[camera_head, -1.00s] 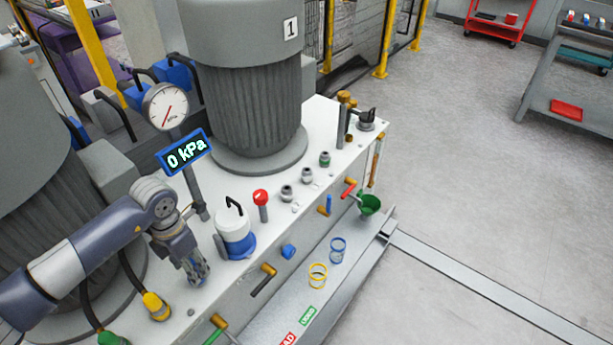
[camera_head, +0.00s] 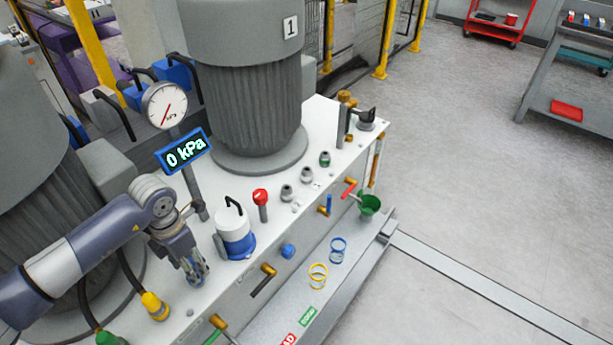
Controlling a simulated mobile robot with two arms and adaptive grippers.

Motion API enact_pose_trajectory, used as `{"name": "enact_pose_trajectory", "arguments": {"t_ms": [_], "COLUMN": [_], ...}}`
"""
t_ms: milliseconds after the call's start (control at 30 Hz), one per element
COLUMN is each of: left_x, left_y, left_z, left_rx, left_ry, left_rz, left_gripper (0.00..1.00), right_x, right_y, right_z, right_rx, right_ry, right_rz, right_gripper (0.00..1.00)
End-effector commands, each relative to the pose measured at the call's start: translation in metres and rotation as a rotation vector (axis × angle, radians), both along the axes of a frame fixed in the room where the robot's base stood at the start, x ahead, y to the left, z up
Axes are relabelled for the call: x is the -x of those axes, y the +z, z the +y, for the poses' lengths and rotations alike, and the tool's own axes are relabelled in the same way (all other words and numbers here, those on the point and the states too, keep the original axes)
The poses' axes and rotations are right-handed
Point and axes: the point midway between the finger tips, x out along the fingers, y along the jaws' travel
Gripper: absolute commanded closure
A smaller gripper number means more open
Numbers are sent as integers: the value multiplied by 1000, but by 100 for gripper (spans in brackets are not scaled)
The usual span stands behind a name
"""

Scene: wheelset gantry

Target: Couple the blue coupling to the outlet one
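My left gripper (camera_head: 196,275) points down over the white tank top at the lower left, left of the blue-and-white canister. Bluish patches show at its fingers, but I cannot tell whether they are a held blue coupling or the fingers themselves. A blue knob-like piece (camera_head: 288,251) is on the tank's front face and may be a coupling or a cap. Metal fittings stand on the tank top: two grey ones (camera_head: 287,192) (camera_head: 307,175) and one with a green band (camera_head: 325,159). I cannot read which is the outlet. My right gripper is out of view.
Yellow (camera_head: 155,306) and green (camera_head: 108,339) hose couplings are at the lower left. The canister (camera_head: 236,240) and a red-topped post (camera_head: 261,204) stand between my gripper and the fittings. The gauge display (camera_head: 183,152) reads 0 kPa. Blue and yellow rings lie on the front ledge.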

Motion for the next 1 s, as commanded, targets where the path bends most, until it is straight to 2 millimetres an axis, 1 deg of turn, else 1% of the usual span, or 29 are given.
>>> {"name": "enact_pose_trajectory", "arguments": {"t_ms": [200,267,300,367,400,433,667,1000], "left_x": [0,0,0,0,0,0,0,0], "left_y": [0,0,0,0,0,0,2,16], "left_z": [0,0,0,0,0,0,0,0], "left_rx": [0,0,0,0,0,-1,0,1], "left_ry": [0,0,0,0,0,0,0,-1], "left_rz": [0,0,0,0,0,1,0,-1], "left_gripper": [53,67,76,90,99,100,100,100], "right_x": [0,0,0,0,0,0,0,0], "right_y": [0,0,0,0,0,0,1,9], "right_z": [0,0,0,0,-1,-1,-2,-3], "right_rx": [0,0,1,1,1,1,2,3], "right_ry": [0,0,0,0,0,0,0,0], "right_rz": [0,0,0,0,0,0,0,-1], "right_gripper": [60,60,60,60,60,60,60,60]}}
